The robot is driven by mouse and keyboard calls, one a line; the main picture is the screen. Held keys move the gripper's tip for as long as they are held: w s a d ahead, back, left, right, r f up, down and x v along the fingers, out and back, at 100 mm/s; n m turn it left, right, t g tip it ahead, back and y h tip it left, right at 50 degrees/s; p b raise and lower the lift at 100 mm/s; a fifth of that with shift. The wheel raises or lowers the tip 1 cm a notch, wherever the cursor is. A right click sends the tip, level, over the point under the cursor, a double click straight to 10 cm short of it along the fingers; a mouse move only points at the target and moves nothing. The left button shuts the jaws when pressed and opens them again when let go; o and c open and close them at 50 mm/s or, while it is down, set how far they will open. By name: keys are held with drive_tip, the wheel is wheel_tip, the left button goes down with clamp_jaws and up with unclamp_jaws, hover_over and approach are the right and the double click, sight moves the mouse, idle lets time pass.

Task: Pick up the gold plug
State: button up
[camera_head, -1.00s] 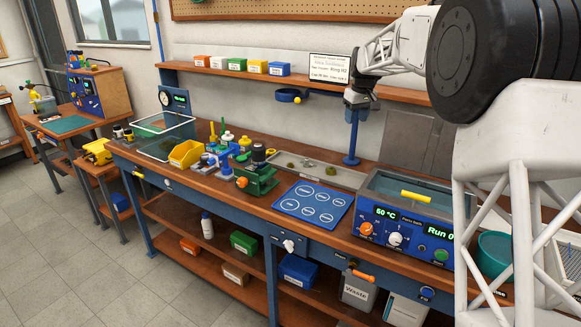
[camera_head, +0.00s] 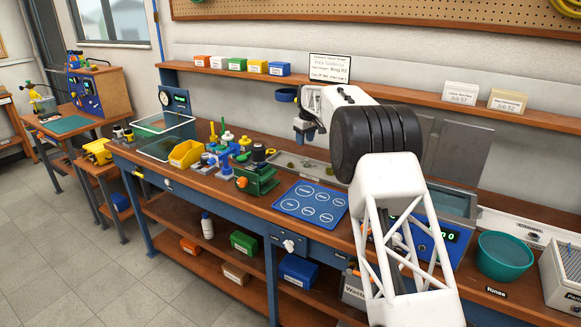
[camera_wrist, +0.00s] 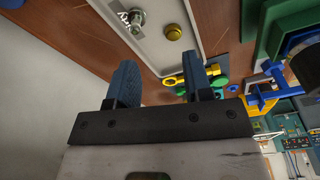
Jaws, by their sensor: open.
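The gold plug (camera_wrist: 173,32) shows in the wrist view as a small round gold piece on a pale grey tray (camera_wrist: 156,48). A silver metal fitting (camera_wrist: 136,20) sits to its left on the same tray. My gripper (camera_wrist: 160,75) is open, its two blue fingers apart with nothing between them. In the wrist view the plug lies beyond the fingertips, apart from them. In the head view my gripper (camera_head: 304,135) hangs above the back of the bench near the tray; I cannot single out the plug there.
A green vise (camera_head: 258,180), a yellow bin (camera_head: 186,153) and small coloured parts stand left of the tray. A blue mat (camera_head: 311,201) lies in front. The shelf (camera_head: 420,94) runs behind my arm. A teal bowl (camera_head: 504,255) stands at right.

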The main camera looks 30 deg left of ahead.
drive_tip(key=n, duration=0.1)
hover_over(291, 163)
drive_tip(key=d, duration=0.1)
drive_tip(key=f, duration=0.5)
drive_tip(key=shift+s+f, duration=0.2)
drive_tip(key=shift+s, duration=0.2)
drive_tip(key=shift+f, duration=1.25)
drive_tip(key=shift+a, duration=0.1)
drive_tip(key=shift+w+a+f, duration=0.1)
drive_tip(key=shift+a+f, duration=0.05)
drive_tip(key=shift+f, duration=1.15)
drive_tip(key=shift+w+a+f, duration=0.1)
drive_tip(key=shift+a+f, duration=0.05)
drive_tip(key=shift+f, duration=1.15)
drive_tip(key=c, duration=0.7)
